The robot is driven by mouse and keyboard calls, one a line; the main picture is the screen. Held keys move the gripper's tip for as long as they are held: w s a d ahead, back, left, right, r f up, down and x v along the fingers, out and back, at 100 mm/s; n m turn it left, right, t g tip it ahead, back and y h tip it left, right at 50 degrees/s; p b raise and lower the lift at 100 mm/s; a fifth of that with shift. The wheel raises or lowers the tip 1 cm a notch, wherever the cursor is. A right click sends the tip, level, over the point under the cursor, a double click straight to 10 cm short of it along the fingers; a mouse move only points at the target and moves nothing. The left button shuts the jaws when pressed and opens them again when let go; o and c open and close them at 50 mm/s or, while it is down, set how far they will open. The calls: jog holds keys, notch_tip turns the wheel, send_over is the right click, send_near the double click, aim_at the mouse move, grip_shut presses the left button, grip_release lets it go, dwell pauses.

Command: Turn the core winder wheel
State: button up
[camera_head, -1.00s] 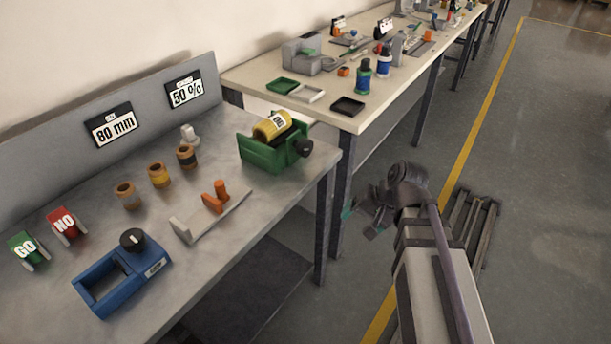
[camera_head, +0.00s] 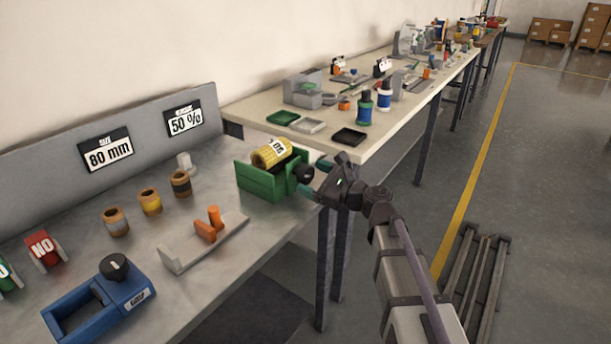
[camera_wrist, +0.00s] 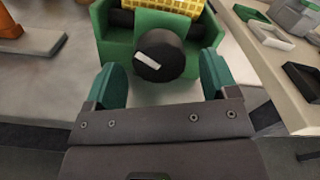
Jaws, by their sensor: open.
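The core winder is a green box-shaped stand (camera_head: 262,183) at the right end of the near bench, with a yellow mesh roll (camera_head: 272,153) lying in it. Its wheel is a black knob (camera_head: 304,173) on the side facing my arm. In the wrist view the wheel (camera_wrist: 160,55), with a white mark on its face, is centred ahead of my gripper (camera_wrist: 163,68). The gripper is open, one teal finger on each side of the wheel's line, with gaps showing. In the head view my gripper (camera_head: 313,179) is right beside the wheel. I cannot tell how deep the fingers reach around it.
On the near bench are a grey fixture with orange parts (camera_head: 206,240), a blue frame with a black knob (camera_head: 98,302), several small rolls (camera_head: 150,201) and a red NO block (camera_head: 44,249). Another bench (camera_head: 385,125) with trays and bottles stands behind.

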jog(key=shift+x, duration=1.5)
jog(key=shift+s, duration=0.1)
jog(key=c, duration=0.9)
jog(key=shift+c, duration=0.2)
jog(key=shift+n, duration=0.3)
jog(key=n, duration=1.1)
jog(key=shift+d, duration=0.1)
jog(key=o, duration=0.9)
jog(key=shift+r, duration=0.1)
